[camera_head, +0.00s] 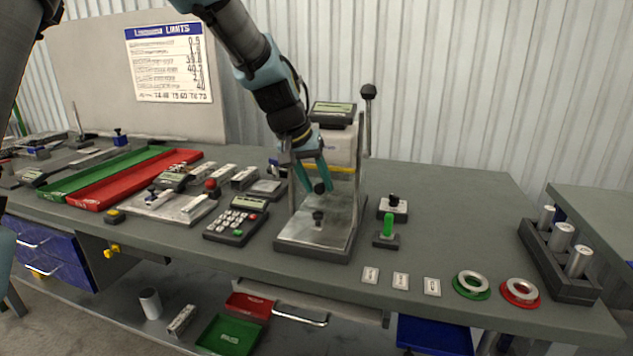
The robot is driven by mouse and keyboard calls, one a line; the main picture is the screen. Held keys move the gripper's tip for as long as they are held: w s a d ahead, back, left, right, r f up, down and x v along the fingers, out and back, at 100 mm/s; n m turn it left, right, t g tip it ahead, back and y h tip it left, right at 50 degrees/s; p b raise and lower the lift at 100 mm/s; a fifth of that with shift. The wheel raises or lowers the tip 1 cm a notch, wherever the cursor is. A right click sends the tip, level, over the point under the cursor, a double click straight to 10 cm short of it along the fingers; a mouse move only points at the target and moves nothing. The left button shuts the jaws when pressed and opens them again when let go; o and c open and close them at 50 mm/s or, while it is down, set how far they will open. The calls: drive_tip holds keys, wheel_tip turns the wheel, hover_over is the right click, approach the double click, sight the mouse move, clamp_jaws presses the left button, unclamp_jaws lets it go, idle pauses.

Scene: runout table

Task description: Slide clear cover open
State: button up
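The tester (343,147) stands on the workbench with a display on top and a lever at its right. A clear cover (342,205) appears to enclose its lower front, above a bright metal base plate; its edges are faint. My gripper (315,188) reaches down from above at the tester's front. Its two teal fingers are apart, with a dark round knob (320,187) at their tips. I cannot tell whether the fingers touch the knob or whether it belongs to the cover. A small dark piece (318,217) stands lower, above the base plate.
A keypad unit (237,220) lies left of the tester. Red (518,292) and green (471,286) ringed holders and a rack of cylinders (560,260) are farther right. The bench behind them is clear.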

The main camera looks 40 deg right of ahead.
clamp_jaws()
drive_tip(key=shift+r, duration=0.1)
idle(1.0)
